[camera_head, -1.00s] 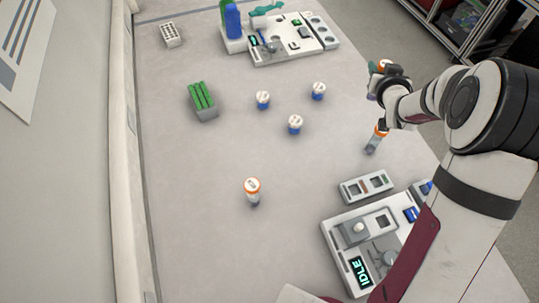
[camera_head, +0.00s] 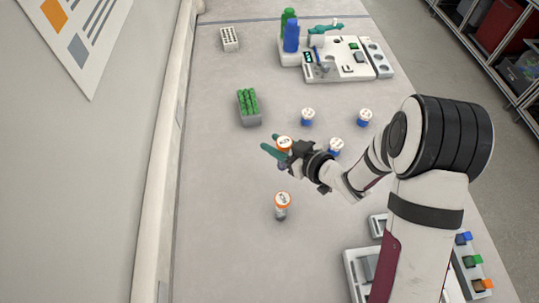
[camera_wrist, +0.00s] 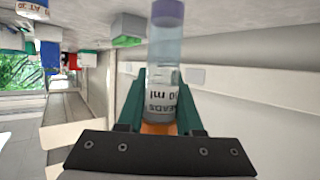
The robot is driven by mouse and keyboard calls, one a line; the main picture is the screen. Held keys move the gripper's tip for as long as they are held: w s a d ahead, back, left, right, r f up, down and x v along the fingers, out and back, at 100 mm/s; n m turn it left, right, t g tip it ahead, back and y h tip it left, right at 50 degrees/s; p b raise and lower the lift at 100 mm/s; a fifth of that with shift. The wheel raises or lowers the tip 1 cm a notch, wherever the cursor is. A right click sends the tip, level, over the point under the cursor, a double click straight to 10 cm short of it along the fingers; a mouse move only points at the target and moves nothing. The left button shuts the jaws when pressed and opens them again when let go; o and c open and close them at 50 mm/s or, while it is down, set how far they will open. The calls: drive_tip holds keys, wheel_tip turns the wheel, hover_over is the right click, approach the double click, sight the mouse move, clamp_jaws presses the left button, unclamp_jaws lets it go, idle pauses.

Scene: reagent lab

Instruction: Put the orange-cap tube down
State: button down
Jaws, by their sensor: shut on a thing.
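My gripper (camera_head: 274,151) has green fingers shut on an orange-cap tube (camera_head: 284,143). In the head view, its orange cap shows above the fingers, left of the middle blue-capped tubes. In the wrist view, the held tube (camera_wrist: 165,100) lies between both fingers (camera_wrist: 162,103). Its orange cap is nearest the palm, its label reads in part "50 ml", and its purplish end points away. Another orange-cap tube (camera_head: 282,206) stands upright on the table, nearer the camera than my gripper.
Blue-capped tubes (camera_head: 308,116) (camera_head: 365,117) (camera_head: 336,146) stand behind and right of my gripper. A rack with green tops (camera_head: 249,107) and a white rack (camera_head: 230,39) stand farther back. Devices occupy the back (camera_head: 345,70) and front right (camera_head: 357,270). The table's left side (camera_head: 215,190) is clear.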

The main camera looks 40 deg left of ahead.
drive_tip(key=shift+s+a+f, duration=0.1)
drive_tip(key=shift+a+f, duration=0.2)
drive_tip(key=shift+f, duration=0.55)
drive_tip(key=shift+s+a+f, duration=0.1)
drive_tip(key=shift+a+f, duration=0.2)
drive_tip(key=shift+f, duration=0.6)
drive_tip(key=shift+s+a+f, duration=0.1)
drive_tip(key=shift+a+f, duration=0.2)
drive_tip(key=shift+f, duration=0.55)
drive_tip(key=shift+f, duration=0.1)
drive_tip(key=c, duration=0.6)
unclamp_jaws()
drive_tip(key=shift+o, duration=0.2)
